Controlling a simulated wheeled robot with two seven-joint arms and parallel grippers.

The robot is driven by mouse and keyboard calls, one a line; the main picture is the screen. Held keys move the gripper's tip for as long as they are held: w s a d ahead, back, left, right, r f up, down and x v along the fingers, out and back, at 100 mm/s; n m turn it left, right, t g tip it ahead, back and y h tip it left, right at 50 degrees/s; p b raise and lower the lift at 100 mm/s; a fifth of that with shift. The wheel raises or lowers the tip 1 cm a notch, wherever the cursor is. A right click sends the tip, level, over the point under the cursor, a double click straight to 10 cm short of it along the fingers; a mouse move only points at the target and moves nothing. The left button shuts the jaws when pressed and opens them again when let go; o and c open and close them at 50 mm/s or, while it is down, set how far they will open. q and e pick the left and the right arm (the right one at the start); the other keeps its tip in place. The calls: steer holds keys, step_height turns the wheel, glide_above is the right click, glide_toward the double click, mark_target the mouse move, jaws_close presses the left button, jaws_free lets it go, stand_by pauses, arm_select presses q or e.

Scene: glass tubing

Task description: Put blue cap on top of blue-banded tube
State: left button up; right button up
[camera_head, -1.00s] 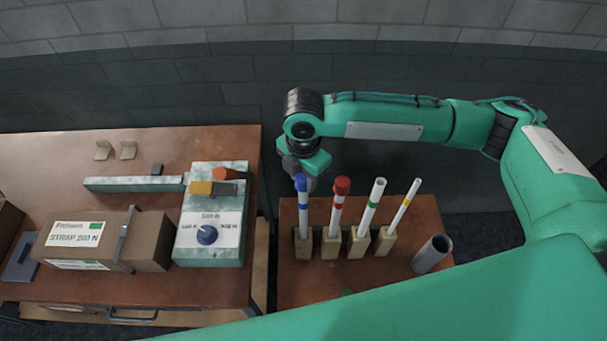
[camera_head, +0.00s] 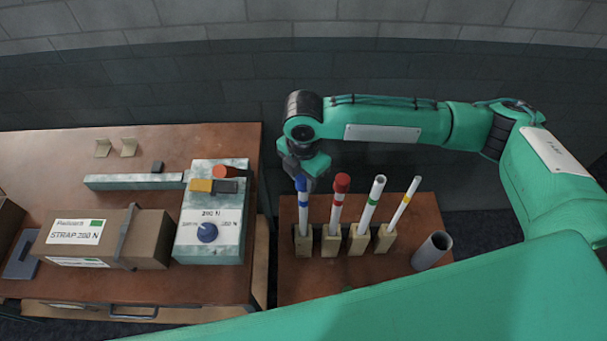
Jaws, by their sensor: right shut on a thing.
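The blue-banded tube (camera_head: 303,216) stands in the leftmost tan holder on the small table, a white tube with a blue band. The blue cap (camera_head: 301,184) is at the tube's top end; whether it is fully seated cannot be told from here. My right gripper (camera_head: 299,176) reaches down from above and behind, shut on the blue cap. Its fingertips are partly hidden behind the cap. My left gripper is not in view.
To the right stand a red-capped tube (camera_head: 338,202), an uncapped green-banded tube (camera_head: 371,202) and a thin yellow-banded tube (camera_head: 405,202). A grey cylinder (camera_head: 432,251) is at the right. A tester box (camera_head: 211,215) and cardboard box (camera_head: 107,238) are on the left table.

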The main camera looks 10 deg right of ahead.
steer(key=o, duration=1.6)
steer(key=shift+c, duration=0.2)
steer(key=shift+r, duration=0.15)
steer(key=shift+r+p, duration=3.9)
steer(key=shift+p, duration=0.25)
steer(key=shift+s+f, duration=0.1)
steer(key=shift+f, duration=0.05)
